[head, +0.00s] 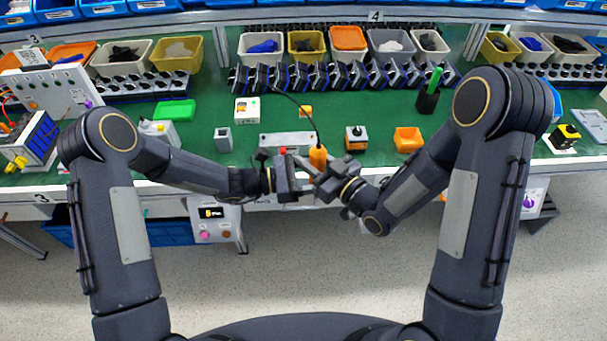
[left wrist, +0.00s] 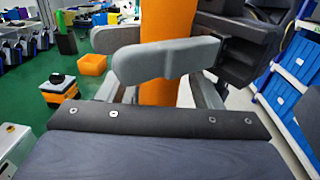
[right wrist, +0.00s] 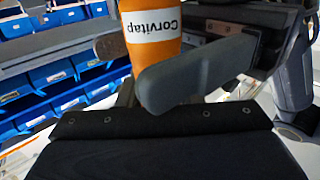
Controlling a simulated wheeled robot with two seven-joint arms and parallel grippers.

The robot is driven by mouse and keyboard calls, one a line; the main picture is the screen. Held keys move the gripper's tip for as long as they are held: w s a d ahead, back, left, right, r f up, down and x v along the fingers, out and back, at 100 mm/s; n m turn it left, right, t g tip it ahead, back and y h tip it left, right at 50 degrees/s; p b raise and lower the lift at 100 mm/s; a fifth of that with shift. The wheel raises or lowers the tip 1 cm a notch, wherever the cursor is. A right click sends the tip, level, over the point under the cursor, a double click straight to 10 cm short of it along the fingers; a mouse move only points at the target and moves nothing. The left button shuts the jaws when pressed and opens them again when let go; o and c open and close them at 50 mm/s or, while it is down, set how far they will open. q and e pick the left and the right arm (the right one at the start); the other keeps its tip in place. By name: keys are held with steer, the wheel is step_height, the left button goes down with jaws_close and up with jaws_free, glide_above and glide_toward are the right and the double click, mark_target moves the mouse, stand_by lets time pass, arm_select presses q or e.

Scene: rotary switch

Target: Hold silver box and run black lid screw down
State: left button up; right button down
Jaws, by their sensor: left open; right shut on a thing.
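An orange cylindrical tool (head: 318,155) labelled "Corvitap" stands upright at the bench's front, with a black cable running up from it. My right gripper (head: 335,174) is shut on it; the tool also shows in the right wrist view (right wrist: 150,45). My left gripper (head: 298,182) is open beside it, and the tool (left wrist: 168,70) crosses behind a finger in the left wrist view. A small grey box (head: 223,139) stands on the green bench to the left, apart from both grippers. I cannot clearly make out a black lid or its screw.
A grey plate (head: 287,139) lies behind the grippers. A black holder (head: 427,101) stands farther right. Green bench surface is free between them.

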arm_select(q)
steer(key=shift+d, duration=0.25)
steer(key=c, duration=1.2)
jaws_close()
arm_select(e)
steer(key=c, duration=0.9)
jaws_free()
steer(key=shift+d, duration=0.1)
